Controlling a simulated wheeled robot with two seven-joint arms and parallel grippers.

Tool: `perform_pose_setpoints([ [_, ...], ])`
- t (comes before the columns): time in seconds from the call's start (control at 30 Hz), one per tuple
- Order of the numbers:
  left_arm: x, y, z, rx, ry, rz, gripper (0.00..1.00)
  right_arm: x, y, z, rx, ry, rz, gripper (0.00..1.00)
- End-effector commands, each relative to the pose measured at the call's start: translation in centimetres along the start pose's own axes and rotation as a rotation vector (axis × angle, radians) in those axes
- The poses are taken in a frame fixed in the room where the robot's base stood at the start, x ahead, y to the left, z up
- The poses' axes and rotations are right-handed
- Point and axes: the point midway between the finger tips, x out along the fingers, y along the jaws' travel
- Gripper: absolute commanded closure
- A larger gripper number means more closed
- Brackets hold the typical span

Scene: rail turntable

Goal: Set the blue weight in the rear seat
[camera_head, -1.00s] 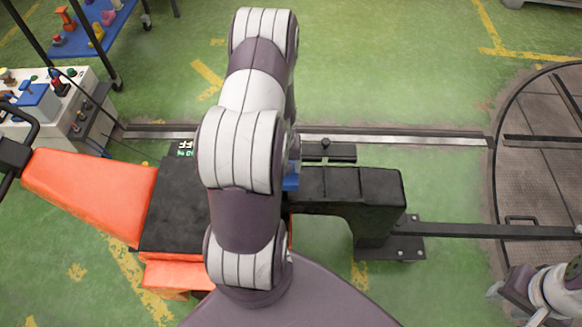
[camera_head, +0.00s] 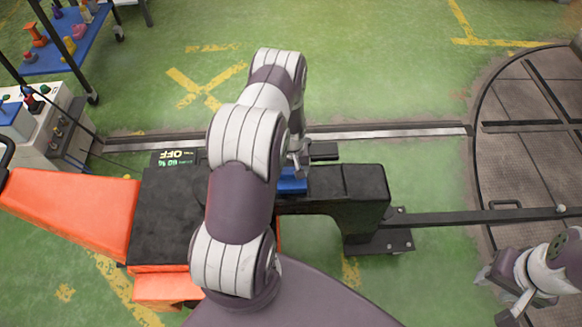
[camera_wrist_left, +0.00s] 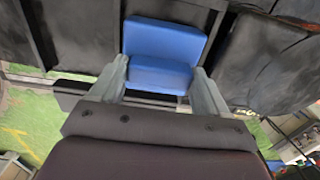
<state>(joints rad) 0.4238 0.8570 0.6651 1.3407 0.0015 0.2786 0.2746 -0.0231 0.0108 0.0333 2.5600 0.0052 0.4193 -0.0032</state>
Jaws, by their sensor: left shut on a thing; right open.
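The blue weight (camera_head: 292,182) shows in the head view just right of my left arm, at the near end of a dark beam (camera_head: 340,184). In the left wrist view the blue weight (camera_wrist_left: 165,45) is a block with a stepped front, between the two grey fingers. My left gripper (camera_wrist_left: 160,82) is shut on it; in the head view the gripper (camera_head: 299,160) is partly hidden by my arm. Dark surfaces lie close around the weight, and I cannot tell whether it touches them. I cannot make out the rear seat for sure. My right gripper (camera_head: 497,292) is open at the lower right, apart from everything.
A metal floor rail (camera_head: 390,132) runs behind. A round turntable (camera_head: 525,150) lies at right. A control box (camera_head: 35,130) stands far left.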

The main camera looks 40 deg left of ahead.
Motion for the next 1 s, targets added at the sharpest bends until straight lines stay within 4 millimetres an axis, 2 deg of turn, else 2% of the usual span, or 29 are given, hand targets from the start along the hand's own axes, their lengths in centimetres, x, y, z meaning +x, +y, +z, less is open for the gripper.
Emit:
perform_pose_setpoints([
  [0.13, 0.3, 0.0, -0.1, 0.0, 0.002, 0.001, 1.0, 0.3, 0.0, 0.0, 0.0, 0.0, 0.0, 0.57],
  [0.17, 0.4, 0.0, 0.0, 0.0, 0.0, 0.0, 0.21, 0.3, 0.0, 0.0, 0.0, 0.0, 0.0, 0.57],
  [0.2, 0.3, 0.0, 0.0, 0.0, 0.0, 0.0, 0.08, 0.2, 0.0, 0.0, 0.0, 0.0, 0.0, 0.57],
  [0.23, 0.3, 0.0, 0.0, 0.0, 0.0, 0.0, 0.0, 0.2, 0.0, 0.0, 0.0, 0.0, 0.0, 0.57],
  [0.43, 0.2, 0.0, 0.0, 0.0, 0.0, 0.0, 0.0, 0.2, 0.0, 0.0, 0.0, 0.0, 0.0, 0.57],
  [0.57, -0.8, 0.0, -0.1, 0.0, 0.002, 0.0, 0.0, -0.1, 0.0, 0.0, 0.0, 0.0, 0.0, 0.57],
  [0.67, -2.7, 0.0, -0.1, 0.0, 0.003, 0.001, 0.0, -0.1, 0.0, 0.0, 0.0, 0.0, 0.0, 0.57],
  [0.9, -9.0, 0.0, -0.1, 0.0, 0.003, 0.001, 0.0, -0.2, 0.0, 0.0, 0.0, 0.0, 0.0, 0.57],
  [1.0, -10.7, 0.0, 0.0, 0.0, 0.001, 0.0, 0.0, -0.2, 0.0, 0.0, 0.0, 0.0, 0.0, 0.57],
])
